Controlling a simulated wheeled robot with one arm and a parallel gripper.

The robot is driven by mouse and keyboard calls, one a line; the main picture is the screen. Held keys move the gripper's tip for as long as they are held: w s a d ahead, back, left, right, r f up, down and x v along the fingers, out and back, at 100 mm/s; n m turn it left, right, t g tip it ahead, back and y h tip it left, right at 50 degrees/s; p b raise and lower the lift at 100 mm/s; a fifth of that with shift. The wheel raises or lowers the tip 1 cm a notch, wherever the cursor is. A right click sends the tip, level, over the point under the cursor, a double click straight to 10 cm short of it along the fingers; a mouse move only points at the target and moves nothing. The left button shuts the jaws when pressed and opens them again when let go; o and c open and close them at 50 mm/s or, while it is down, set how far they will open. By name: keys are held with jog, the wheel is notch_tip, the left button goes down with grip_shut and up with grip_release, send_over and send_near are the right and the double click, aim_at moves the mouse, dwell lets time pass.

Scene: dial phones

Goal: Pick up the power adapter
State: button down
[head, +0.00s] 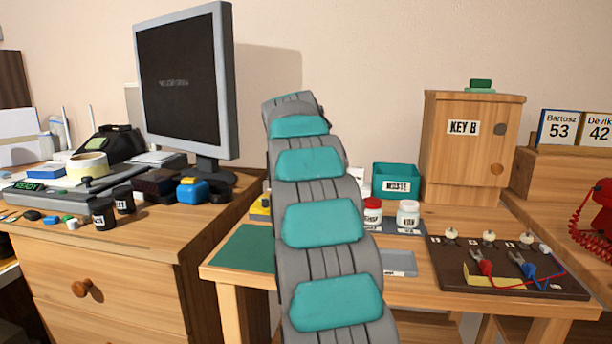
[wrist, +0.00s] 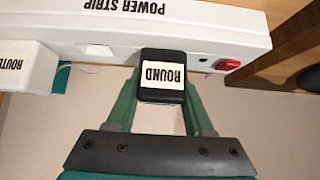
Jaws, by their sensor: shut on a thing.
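The power adapter (wrist: 163,95) is a small black block with a white label reading "ROUND", upside down in the wrist view. My gripper (wrist: 163,103) has its green fingers on both sides of the adapter and is shut on it. The adapter's far end overlaps the edge of the white power strip (wrist: 205,32); I cannot tell whether it is plugged in or apart from it. In the head view my arm rises in the middle and hides its own end, so neither gripper nor adapter shows there.
In the wrist view, a white box labelled "ROUTE..." (wrist: 25,68) is left of the adapter, and a red switch (wrist: 228,64) is right. In the head view, a key cabinet (head: 470,155), a teal waste bin (head: 395,178) and a wired board (head: 500,268) stand right of my arm.

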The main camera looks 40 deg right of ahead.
dwell(0.3)
jog(key=shift+r, duration=1.75)
jog(key=s+a, duration=0.3)
jog(key=a, duration=0.1)
jog(key=s+a+r, duration=0.1)
jog(key=s+a, duration=0.2)
jog(key=a, duration=0.1)
jog(key=s+a+b, duration=0.1)
jog(key=s+a, duration=0.2)
jog(key=a, duration=0.1)
jog(key=shift+s+a+r, duration=0.3)
jog(key=shift+a+r, duration=0.05)
jog(key=shift+r, duration=0.55)
jog(key=shift+r+p, duration=0.55)
jog(key=shift+r, duration=0.05)
notch_tip(320, 180, up, 4)
jog(key=shift+f+p, duration=0.15)
jog(key=shift+p, duration=0.85)
